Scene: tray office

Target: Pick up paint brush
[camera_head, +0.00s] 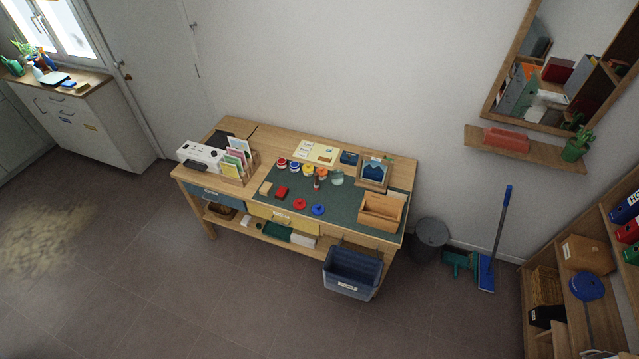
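I cannot make out a paint brush for certain. A small dark red upright thing (316,184) stands on the green mat (345,208) of the workbench, but it is too small to identify. Small paint jars (294,165) with coloured tops stand in a row behind it. A clear greenish jar (337,178) stands to its right. A red round item (299,204) and a blue round item (318,209) lie at the mat's front. Neither of my grippers is in view.
The wooden workbench (248,133) stands against the wall. An open wooden box (381,211), a framed picture (372,172) and a card rack (237,165) stand on it. A blue bin (351,272) is at its front right. The floor in front is clear.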

